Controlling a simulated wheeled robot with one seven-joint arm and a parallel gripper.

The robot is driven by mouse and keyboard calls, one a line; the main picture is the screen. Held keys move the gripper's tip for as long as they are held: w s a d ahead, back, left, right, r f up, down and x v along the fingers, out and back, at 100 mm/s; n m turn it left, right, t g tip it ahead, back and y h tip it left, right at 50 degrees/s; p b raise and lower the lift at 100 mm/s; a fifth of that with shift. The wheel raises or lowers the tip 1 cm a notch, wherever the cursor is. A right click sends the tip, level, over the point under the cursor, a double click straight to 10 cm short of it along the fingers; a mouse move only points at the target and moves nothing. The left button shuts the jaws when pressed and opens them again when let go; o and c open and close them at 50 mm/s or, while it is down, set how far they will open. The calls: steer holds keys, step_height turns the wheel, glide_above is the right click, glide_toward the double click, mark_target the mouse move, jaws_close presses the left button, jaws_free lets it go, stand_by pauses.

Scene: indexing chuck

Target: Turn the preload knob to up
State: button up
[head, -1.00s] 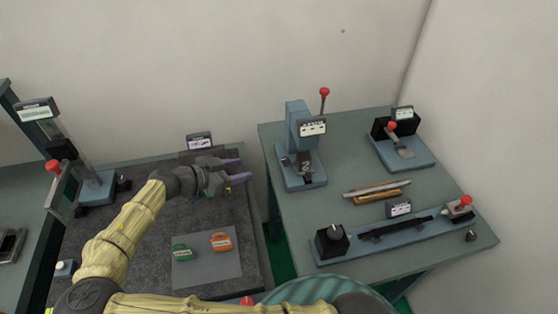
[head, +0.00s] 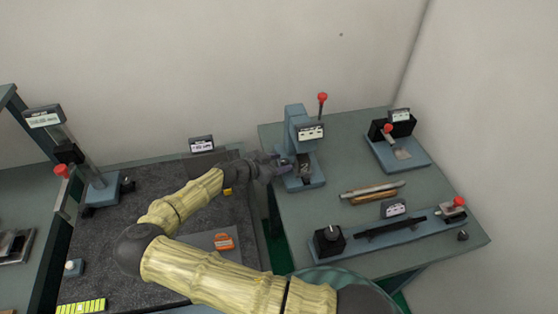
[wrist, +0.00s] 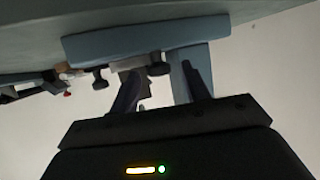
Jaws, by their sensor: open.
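A black knob (head: 330,232) with a pale pointer mark sits on a black box at the left end of a long blue fixture (head: 375,242). Labels are too small to read, so I cannot tell for certain that it is the preload knob. My gripper (head: 284,161) is at the left side of the blue press-like fixture (head: 300,135), away from that knob. In the wrist view my gripper (wrist: 160,88) has its fingers apart, with a blue base (wrist: 145,40) and small dark knobs (wrist: 158,68) just beyond them. I cannot tell whether they touch.
Rods (head: 372,190) lie in the middle of the right table (head: 430,185). A red-handled fixture (head: 398,145) stands behind, and a red-ball lever (head: 322,98) rises beside the press. An orange padlock-like piece (head: 222,241) lies on the left bench. A gap separates the tables.

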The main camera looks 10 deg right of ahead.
steer(key=shift+d, duration=0.1)
steer(key=c, duration=1)
steer(key=shift+o, duration=0.2)
steer(key=shift+f+n+t+b, duration=0.1)
steer(key=shift+n+t+b, duration=0.2)
steer(key=shift+n+t, duration=0.1)
steer(key=shift+s+d+n+t+y+b, duration=0.2)
steer(key=shift+n+t+y+b, duration=0.2)
steer(key=shift+n+t+y, duration=0.3)
steer(key=shift+s+d+n+t+y+b, duration=0.1)
steer(key=shift+s+n+t+y+b, duration=0.1)
steer(key=shift+n+t+y+b, duration=0.45)
steer(key=shift+d+n+t+y, duration=0.1)
steer(key=shift+n+t+y, duration=0.65)
steer(key=shift+n+t, duration=0.3)
steer(key=o, duration=1)
steer(key=shift+c, duration=0.2)
